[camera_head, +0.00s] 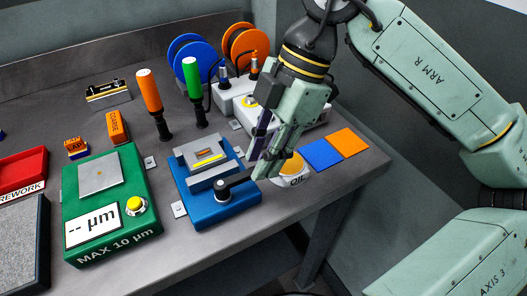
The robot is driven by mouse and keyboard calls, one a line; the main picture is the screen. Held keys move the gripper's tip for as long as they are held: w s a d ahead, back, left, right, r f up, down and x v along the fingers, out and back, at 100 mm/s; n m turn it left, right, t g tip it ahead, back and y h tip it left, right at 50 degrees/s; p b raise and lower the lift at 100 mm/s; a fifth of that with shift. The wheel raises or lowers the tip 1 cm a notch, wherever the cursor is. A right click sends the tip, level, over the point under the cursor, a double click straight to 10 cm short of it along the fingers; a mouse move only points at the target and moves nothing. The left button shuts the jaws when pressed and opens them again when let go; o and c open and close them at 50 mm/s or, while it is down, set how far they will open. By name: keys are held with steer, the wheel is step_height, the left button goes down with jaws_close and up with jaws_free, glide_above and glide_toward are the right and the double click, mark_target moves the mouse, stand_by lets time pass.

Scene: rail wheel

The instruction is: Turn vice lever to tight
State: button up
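The blue vice (213,206) sits on the grey bench near its front edge. Grey jaws hold a small block with a yellow strip (209,157) on top. The vice lever (238,182) is a grey bar running right and slightly up from a dark round pivot at the vice's front. My gripper (266,165) is at the lever's right end, pointing down, with its fingers beside or around it. The lever's far tip is hidden by the fingers. I cannot tell whether the fingers are closed on it.
A green gauge box (112,207) stands left of the vice. Orange (149,91) and green (193,79) handled tools stand behind it.

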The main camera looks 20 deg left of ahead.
steer(key=shift+o, duration=1.2)
steer(key=v, duration=1.2)
